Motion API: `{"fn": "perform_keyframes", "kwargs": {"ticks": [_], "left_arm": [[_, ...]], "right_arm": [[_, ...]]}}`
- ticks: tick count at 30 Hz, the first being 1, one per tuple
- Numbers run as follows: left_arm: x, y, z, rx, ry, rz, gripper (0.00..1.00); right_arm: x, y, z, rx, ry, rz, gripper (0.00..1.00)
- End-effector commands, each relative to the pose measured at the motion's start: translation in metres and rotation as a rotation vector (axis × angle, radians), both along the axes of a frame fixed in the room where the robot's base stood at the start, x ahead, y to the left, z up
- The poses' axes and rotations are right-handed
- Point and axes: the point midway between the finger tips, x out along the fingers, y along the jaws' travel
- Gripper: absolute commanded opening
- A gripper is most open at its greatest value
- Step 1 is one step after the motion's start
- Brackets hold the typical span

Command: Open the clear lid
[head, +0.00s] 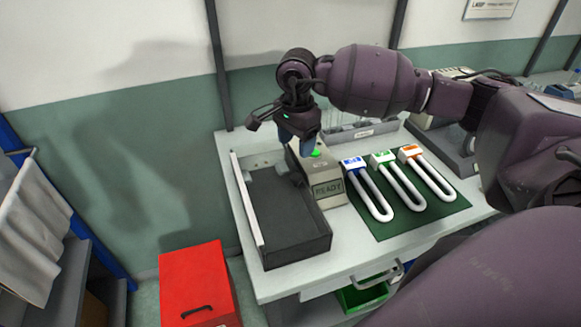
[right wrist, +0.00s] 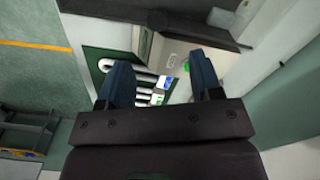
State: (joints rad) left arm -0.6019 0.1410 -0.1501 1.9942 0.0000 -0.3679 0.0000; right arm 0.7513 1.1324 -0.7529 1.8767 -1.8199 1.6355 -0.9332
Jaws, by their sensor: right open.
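A dark open-topped tray unit (head: 290,220) stands on the white bench, joined to a beige box (head: 328,188) reading READY. A thin pale panel (head: 247,200) stands upright along the tray's left edge; I cannot tell whether it is the clear lid. No other clear lid can be made out. My right gripper (head: 297,148) is above the back of the beige box, pointing down, beside its lit green button (head: 316,154). In the right wrist view the two blue fingers (right wrist: 162,80) are apart with nothing gripped, and the box lies beyond them. My left gripper is not in view.
Several white U-shaped tubes with blue, green and orange labels lie on a green mat (head: 446,206) right of the box. A clear rack (head: 362,130) stands behind. A red bin (head: 196,283) is on the floor at left.

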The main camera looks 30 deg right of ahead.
Motion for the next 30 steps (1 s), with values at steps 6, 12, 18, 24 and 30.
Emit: {"fn": "perform_keyframes", "kwargs": {"ticks": [6,12,18,24,30], "left_arm": [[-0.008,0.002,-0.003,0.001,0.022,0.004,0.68],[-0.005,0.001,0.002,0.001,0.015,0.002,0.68],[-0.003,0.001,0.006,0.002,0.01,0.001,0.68],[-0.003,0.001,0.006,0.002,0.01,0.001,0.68],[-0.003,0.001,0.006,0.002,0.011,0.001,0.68]], "right_arm": [[-0.001,0.001,-0.034,0.003,0.006,0.0,0.59],[-0.001,0.001,-0.067,0.003,0.005,-0.001,0.59],[-0.001,0.001,-0.091,0.003,0.002,0.0,0.59],[-0.001,0.001,-0.099,0.003,0.001,0.0,0.59],[-0.001,0.001,-0.1,0.003,0.001,0.0,0.59]]}}
